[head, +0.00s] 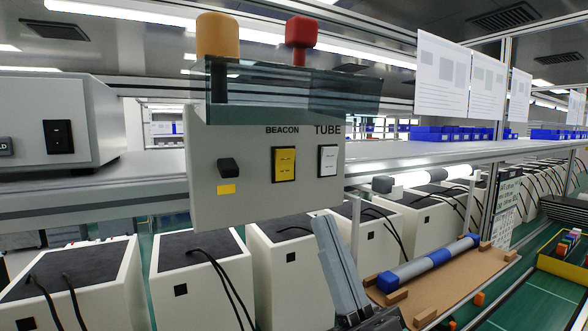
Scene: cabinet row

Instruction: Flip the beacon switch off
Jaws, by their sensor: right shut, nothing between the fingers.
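A pale control box (250,205) hangs at the centre, its front facing me. Its BEACON switch (284,164) is a yellow rocker in a black frame, under the printed word BEACON. I cannot tell which way the rocker is tipped. An orange beacon lamp (218,36) and a red one (301,32) stand above the box; whether either is lit is unclear. My right gripper (325,224) is shut and empty, pointing up just below the box's lower right corner, apart from the yellow switch. My left gripper is not in view.
A white TUBE switch (328,160) sits right beside the yellow one. A black knob (229,168) is to the left. A clear dark panel (290,90) juts above the switches. A blue and grey cylinder (430,262) lies on a brown board at lower right.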

